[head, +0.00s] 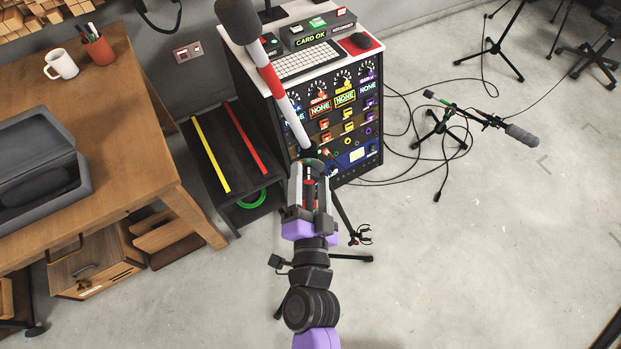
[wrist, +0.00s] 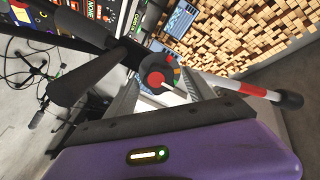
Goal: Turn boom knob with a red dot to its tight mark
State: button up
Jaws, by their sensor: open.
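The boom (head: 269,78) is a red-and-white striped pole with a dark foam end, slanting down to a stand in front of the equipment cabinet. In the wrist view the boom (wrist: 238,88) runs off to the right. The round black knob with a red dot (wrist: 154,80) is at the boom's joint, in the upper middle of the wrist view. A white pointer and a coloured arc (wrist: 174,72) of red, orange and green are beside it. My gripper (head: 310,170) is open, its fingers pointing toward the joint. The knob appears between the fingers; contact is unclear.
The cabinet (head: 338,110) with knobs and a keyboard stands behind the boom. A wooden table (head: 130,115) and a black shelf (head: 208,160) are at left. Another microphone stand (head: 445,125) with cables is at right. The floor at front right is clear.

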jog(key=shift+s+d+b, duration=0.15)
jog(key=shift+s+b, duration=0.3)
jog(key=shift+s, duration=1.5)
jog(key=shift+s+d+b, duration=0.15)
jog(key=shift+s+b, duration=0.3)
jog(key=shift+s, duration=1.45)
jog(key=shift+w+d+r, duration=0.1)
jog(key=shift+r, duration=0.15)
jog(key=s+d+r+n+g, duration=0.1)
jog(key=s+d+n, duration=0.3)
jog(key=s+d, duration=0.6)
jog(key=s+d+r+n+g+h, duration=0.1)
jog(key=s+d+r+n, duration=0.3)
jog(key=s+d, duration=0.7)
jog(key=shift+s+d+g, duration=0.25)
jog(key=shift+s+g, duration=0.35)
jog(key=shift+s, duration=0.2)
